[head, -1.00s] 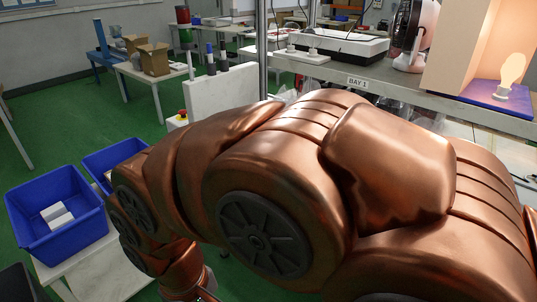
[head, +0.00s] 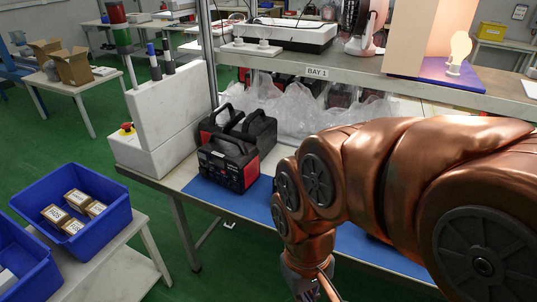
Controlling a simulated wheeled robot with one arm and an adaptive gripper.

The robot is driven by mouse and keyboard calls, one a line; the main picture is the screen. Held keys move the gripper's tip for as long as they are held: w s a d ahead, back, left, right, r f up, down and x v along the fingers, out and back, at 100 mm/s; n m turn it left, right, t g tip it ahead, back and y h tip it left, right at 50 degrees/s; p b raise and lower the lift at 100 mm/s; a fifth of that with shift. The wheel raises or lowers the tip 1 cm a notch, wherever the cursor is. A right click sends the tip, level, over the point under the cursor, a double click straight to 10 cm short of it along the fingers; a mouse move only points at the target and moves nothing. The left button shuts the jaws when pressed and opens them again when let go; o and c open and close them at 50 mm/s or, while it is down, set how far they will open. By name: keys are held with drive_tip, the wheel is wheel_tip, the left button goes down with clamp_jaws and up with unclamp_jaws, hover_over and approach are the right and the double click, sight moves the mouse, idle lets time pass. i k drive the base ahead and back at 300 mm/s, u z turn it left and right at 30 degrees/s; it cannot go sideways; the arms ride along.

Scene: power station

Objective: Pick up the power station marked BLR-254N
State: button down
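Black-and-red power stations with top handles stand close together at the left of the bench. The front one (head: 229,163) is at the blue mat's left end. Another (head: 259,128) stands behind it to the right, and one (head: 215,123) behind it to the left. Their labels are too small to read, so I cannot tell which is BLR-254N. My copper arm crosses the right half of the head view and bends down over the mat, right of the power stations and apart from them. My gripper's fingers are below the bottom edge, out of sight.
A blue mat (head: 258,206) covers the bench front, partly hidden by my arm. Clear plastic bags (head: 275,103) lie behind, under the shelf marked BAY 1 (head: 317,72). A white box with posts (head: 165,105) and a red button (head: 127,127) flank the left. Blue bins (head: 115,190) hold small boxes.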

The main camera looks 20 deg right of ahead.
sight(228, 158)
drive_tip(key=z, duration=1.55)
drive_tip(key=i, duration=0.45)
drive_tip(key=u, duration=2.95)
